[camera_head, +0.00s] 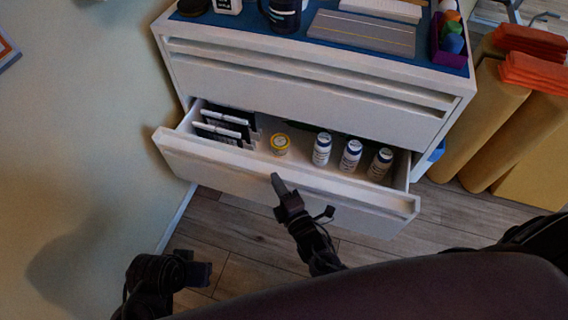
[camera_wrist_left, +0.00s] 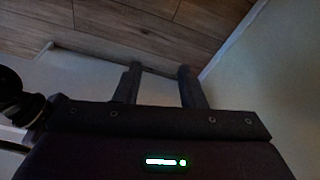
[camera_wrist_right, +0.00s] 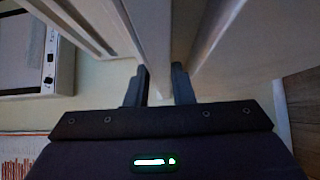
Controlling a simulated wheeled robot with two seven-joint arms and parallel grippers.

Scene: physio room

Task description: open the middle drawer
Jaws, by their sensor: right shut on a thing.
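The white drawer cabinet (camera_head: 300,85) stands ahead in the head view. An open drawer (camera_head: 225,163) juts out toward me below a closed upper front.
The cabinet top has a blue mat (camera_head: 440,53), a grey board (camera_head: 362,32), a dark mug (camera_head: 283,14) and a purple tray (camera_head: 442,50) of coloured bottles. Tan rolls (camera_head: 485,115) and orange towels (camera_head: 535,70) stand at right. A wall borders the left; wood floor (camera_head: 235,235) shows below.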

